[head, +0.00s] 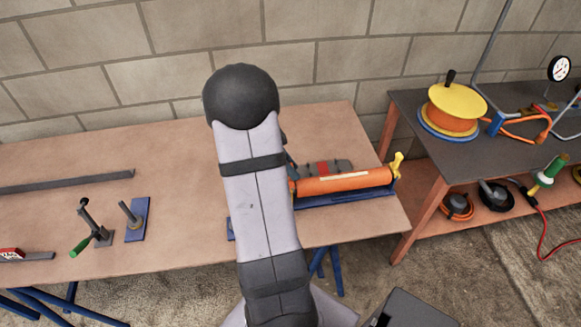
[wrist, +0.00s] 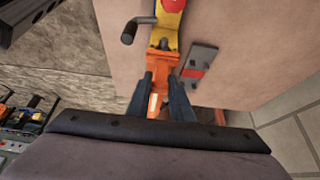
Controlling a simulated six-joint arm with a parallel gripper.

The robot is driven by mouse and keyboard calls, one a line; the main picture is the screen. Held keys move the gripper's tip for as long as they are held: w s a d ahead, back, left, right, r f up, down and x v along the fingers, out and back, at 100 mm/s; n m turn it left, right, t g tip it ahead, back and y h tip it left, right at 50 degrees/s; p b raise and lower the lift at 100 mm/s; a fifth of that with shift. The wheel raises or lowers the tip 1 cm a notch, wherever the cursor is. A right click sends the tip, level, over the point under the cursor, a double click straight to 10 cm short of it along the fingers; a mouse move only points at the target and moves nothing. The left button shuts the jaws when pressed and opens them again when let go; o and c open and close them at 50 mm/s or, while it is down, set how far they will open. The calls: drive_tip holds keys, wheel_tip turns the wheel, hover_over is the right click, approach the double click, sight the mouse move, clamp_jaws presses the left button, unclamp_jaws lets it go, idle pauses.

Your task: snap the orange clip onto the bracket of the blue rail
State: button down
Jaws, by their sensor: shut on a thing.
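A long orange piece (head: 345,181), which looks like the clip, lies along a blue rail (head: 348,199) at the right of the bench in the head view. A yellow part (head: 397,166) is at its right end. In the wrist view, the dark fingers of my gripper (wrist: 160,88) are shut on the orange clip (wrist: 158,72), one finger on each side. My arm hides the gripper and the rail's left part in the head view. I cannot make out the bracket, or whether the clip touches it.
A grey block with a red patch (head: 328,168) lies just behind the orange piece and also shows in the wrist view (wrist: 197,65). A green-handled clamp (head: 92,228) and a blue plate with a post (head: 137,221) stand at left. The bench between is clear.

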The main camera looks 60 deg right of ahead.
drive_tip(key=shift+f+b, duration=1.1)
drive_tip(key=shift+b, duration=0.1)
drive_tip(key=c, duration=1.5)
unclamp_jaws()
drive_tip(key=shift+b+v, duration=0.75)
drive_tip(key=shift+v, duration=2.95)
